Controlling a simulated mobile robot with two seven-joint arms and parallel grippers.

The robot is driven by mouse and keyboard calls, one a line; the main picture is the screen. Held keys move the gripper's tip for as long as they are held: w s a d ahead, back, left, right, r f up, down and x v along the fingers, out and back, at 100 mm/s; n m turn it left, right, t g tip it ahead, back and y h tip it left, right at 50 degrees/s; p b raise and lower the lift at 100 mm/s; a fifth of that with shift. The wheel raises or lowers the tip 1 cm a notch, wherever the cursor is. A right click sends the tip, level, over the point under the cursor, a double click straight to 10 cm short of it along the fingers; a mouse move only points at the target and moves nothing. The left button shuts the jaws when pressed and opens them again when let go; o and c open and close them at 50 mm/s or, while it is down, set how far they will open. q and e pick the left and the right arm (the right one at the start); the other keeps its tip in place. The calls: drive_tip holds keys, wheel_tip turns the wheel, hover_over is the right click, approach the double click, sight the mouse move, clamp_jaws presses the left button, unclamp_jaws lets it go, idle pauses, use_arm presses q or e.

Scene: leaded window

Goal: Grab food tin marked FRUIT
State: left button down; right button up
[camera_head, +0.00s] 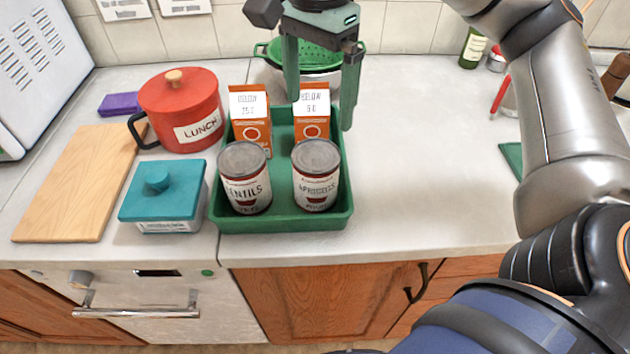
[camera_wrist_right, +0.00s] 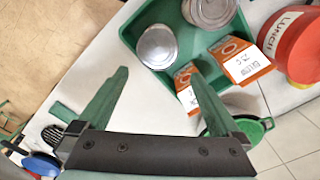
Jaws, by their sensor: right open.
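Two tins stand upright at the front of a green tray (camera_head: 282,224). The right tin (camera_head: 316,176) reads APRICOTS, with a smaller word below that I cannot read surely; it also shows in the wrist view (camera_wrist_right: 157,47). The left tin (camera_head: 244,178) seems to read LENTILS, with small print below; it shows at the top of the wrist view (camera_wrist_right: 210,10). My right gripper (camera_head: 319,112) is open and empty, above the back of the tray and behind the right tin. Its fingers also show in the wrist view (camera_wrist_right: 158,73). My left gripper is out of view.
Two orange-and-white cartons (camera_head: 250,120) (camera_head: 312,118) stand behind the tins, close to my right fingers. A green colander (camera_head: 268,52) is behind. A red LUNCH pot (camera_head: 180,108), teal-lidded box (camera_head: 163,192) and wooden board (camera_head: 78,185) are left.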

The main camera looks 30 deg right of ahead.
sight(318, 152)
drive_tip(key=shift+s+a+f+b, duration=0.2)
drive_tip(key=shift+s+f+b, duration=0.1)
drive_tip(key=shift+f, duration=0.35)
wheel_tip(318, 152, down, 8)
drive_tip(key=shift+w+d+r, duration=0.1)
drive_tip(key=shift+w+r, duration=0.05)
drive_tip(key=shift+r, duration=0.1)
drive_tip(key=shift+s+a+f, duration=0.1)
drive_tip(key=shift+a+f, duration=0.05)
drive_tip(key=shift+f, duration=1.2)
drive_tip(key=shift+s+a+f, duration=0.1)
drive_tip(key=shift+f, duration=1.2)
drive_tip(key=shift+r, duration=0.1)
clamp_jaws()
